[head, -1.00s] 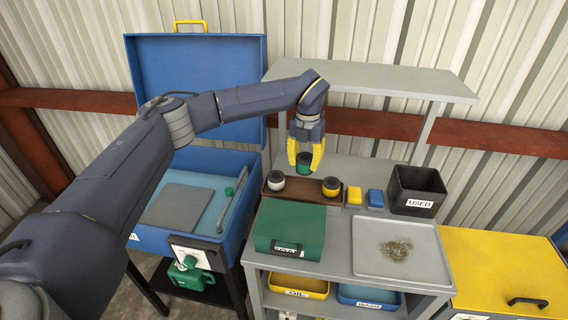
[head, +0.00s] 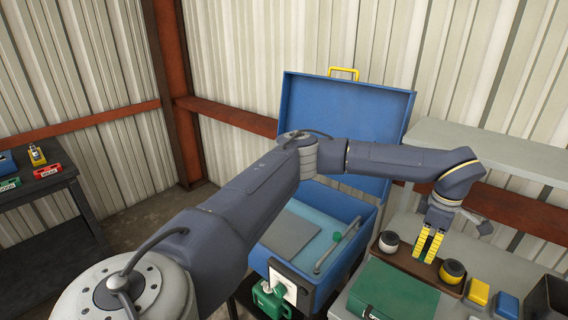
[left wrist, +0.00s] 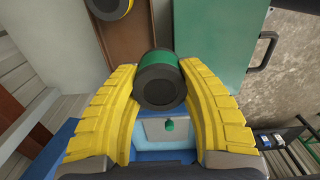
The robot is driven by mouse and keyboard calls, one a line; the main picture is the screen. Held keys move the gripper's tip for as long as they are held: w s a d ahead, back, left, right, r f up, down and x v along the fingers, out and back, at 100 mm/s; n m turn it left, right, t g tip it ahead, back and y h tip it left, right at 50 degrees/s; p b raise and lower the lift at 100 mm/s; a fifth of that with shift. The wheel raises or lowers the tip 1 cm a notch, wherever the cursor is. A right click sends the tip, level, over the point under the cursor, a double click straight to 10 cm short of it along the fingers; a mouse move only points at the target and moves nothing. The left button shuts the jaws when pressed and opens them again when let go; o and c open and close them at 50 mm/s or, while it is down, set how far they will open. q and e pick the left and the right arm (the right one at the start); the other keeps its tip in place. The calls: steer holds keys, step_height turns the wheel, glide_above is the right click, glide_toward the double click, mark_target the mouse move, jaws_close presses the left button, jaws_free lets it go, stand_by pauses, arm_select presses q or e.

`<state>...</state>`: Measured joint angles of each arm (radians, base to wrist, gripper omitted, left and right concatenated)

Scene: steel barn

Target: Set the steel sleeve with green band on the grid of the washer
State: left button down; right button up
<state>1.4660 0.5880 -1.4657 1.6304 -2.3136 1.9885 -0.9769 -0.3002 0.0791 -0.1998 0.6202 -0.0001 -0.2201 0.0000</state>
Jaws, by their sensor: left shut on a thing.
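The steel sleeve with green band (left wrist: 160,82) sits between the yellow fingers of my left gripper (left wrist: 163,90), which is shut on it. In the head view my left gripper (head: 430,246) is above the brown tray, and its fingers hide the sleeve. The blue washer (head: 262,262) stands left of the gripper with its lid up. A flat grey panel (head: 290,236), apparently the grid, lies inside and looks bare; its mesh is too small to make out. The washer also shows in the left wrist view (left wrist: 178,146), beyond the sleeve. My right gripper is out of view.
The brown tray (head: 408,263) holds a white-banded sleeve (head: 389,242) and a yellow-banded sleeve (head: 452,271). A green box (head: 392,292) stands in front. A hose or brush arm (head: 338,247) with a green tip lies along the washer's right side. The raised lid (head: 345,130) stands behind.

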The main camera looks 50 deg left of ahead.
arm_select(q)
steer(key=s+m, duration=0.3)
steer(key=m, duration=0.1)
steer(key=s+f+m, duration=0.1)
steer(key=s+m, duration=0.2)
steer(key=m, duration=0.1)
steer(key=s+m, duration=0.2)
steer(key=m, duration=0.3)
steer(key=shift+s+a+f, duration=0.15)
steer(key=shift+s+f, duration=0.2)
steer(key=shift+s, duration=0.05)
steer(key=s+m, duration=0.1)
steer(key=s+a+m, duration=0.1)
steer(key=s+m, duration=0.1)
steer(key=s+f+m, duration=0.1)
steer(key=shift+s+a+m, duration=0.3)
steer(key=shift+s+a+f+m, duration=0.25)
steer(key=shift+s+a+m, duration=0.25)
steer(key=shift+s+a, duration=0.5)
steer(key=w+a+r+n, duration=0.1)
steer(key=w+a+n, duration=0.2)
steer(key=a+n, duration=1.65)
steer(key=w+a+n, duration=0.4)
steer(key=a+n, duration=1)
steer(key=a, duration=1)
step_height(320, 180, down, 19)
steer(key=shift+r, duration=0.1)
